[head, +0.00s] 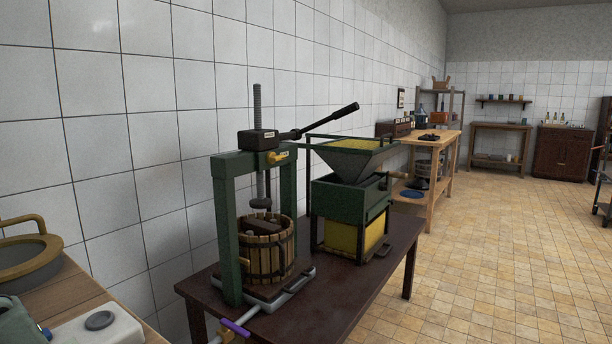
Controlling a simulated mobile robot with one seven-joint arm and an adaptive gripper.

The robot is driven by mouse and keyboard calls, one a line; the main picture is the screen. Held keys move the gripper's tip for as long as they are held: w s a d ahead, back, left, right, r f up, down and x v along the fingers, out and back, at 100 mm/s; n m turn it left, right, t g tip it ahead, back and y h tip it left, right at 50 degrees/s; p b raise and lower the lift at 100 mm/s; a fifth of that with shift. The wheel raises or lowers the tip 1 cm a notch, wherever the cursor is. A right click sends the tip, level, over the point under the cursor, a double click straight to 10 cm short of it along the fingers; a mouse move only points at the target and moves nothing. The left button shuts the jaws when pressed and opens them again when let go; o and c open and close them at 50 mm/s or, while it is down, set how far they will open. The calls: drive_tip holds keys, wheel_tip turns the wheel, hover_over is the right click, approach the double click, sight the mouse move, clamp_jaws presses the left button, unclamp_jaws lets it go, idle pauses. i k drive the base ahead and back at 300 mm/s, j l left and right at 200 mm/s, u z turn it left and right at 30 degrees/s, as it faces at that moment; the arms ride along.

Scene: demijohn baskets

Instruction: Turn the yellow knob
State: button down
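Below the head stands a slatted wooden basket (265,250) on the press base. My gripper is not in view, and nothing covers the knob.
A green crusher with a hopper (350,155) stands right of the press on the same dark table (330,290). A purple-handled brass tap (235,328) is at the near edge. A wooden bench (75,285) is at left.

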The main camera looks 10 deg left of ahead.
sight(272, 158)
drive_tip(key=i+l, duration=0.15)
drive_tip(key=i, duration=0.25)
drive_tip(key=i+l, duration=0.2)
drive_tip(key=i, duration=0.25)
drive_tip(key=i+l, duration=0.15)
drive_tip(key=i, duration=0.25)
drive_tip(key=i+l, duration=0.2)
drive_tip(key=i, duration=0.2)
